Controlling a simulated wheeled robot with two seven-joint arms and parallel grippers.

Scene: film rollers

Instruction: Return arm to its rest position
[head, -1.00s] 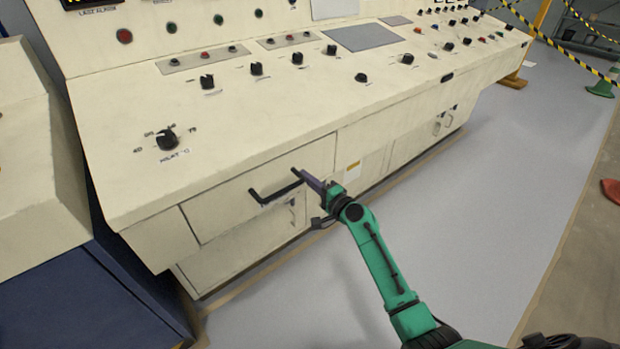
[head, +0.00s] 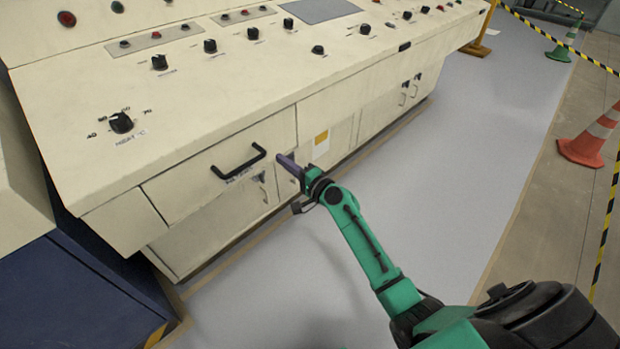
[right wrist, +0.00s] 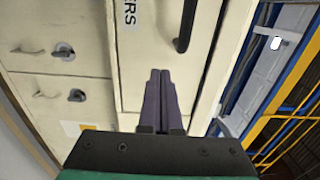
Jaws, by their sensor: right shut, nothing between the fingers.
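My right arm (head: 360,235) is green and reaches in from the lower right in the head view. Its gripper (head: 281,158) is shut and empty, just right of the black drawer handle (head: 238,164) and apart from it. In the right wrist view the purple fingers of the right gripper (right wrist: 158,75) lie together, and the black handle (right wrist: 187,25) shows above and to their right. The drawer (head: 215,170) on the cream control console looks closed. My left gripper is not in view.
The cream console (head: 200,95) has knobs along its sloped top. Grey floor (head: 460,150) lies open to the right. An orange cone (head: 588,140) and striped barrier tape (head: 606,225) stand at the right edge. A blue cabinet base (head: 80,295) is at the lower left.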

